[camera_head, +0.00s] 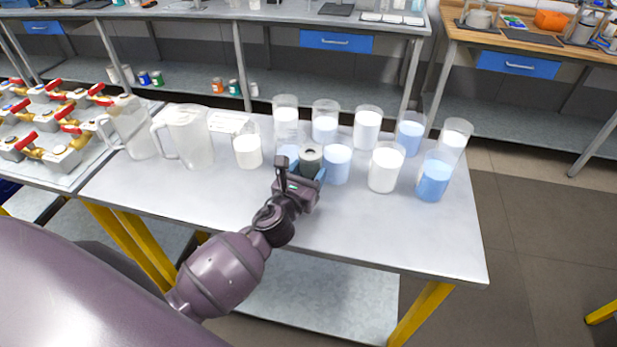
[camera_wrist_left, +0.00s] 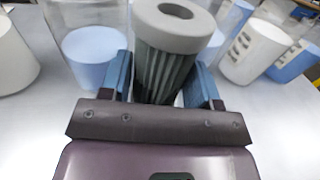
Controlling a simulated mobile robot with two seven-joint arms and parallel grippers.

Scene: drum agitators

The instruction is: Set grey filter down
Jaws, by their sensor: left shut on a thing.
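The grey filter (camera_head: 311,158) is a ribbed cylinder with a light grey cap that has a hole in its top. It stands upright between the fingers of my left gripper (camera_head: 300,177), which is shut on it above or at the table. In the left wrist view the filter (camera_wrist_left: 172,45) sits between the two blue fingers of my left gripper (camera_wrist_left: 165,85). Its lower end is hidden by the gripper, so I cannot tell whether it touches the table. My right gripper is not in view.
The metal table (camera_head: 400,235) is clear at its front right. Several beakers with white or blue contents stand close around the filter, including a blue one (camera_head: 337,164) and a white one (camera_head: 385,170). Clear pitchers (camera_head: 190,138) stand at left, beside red-handled valves (camera_head: 70,128).

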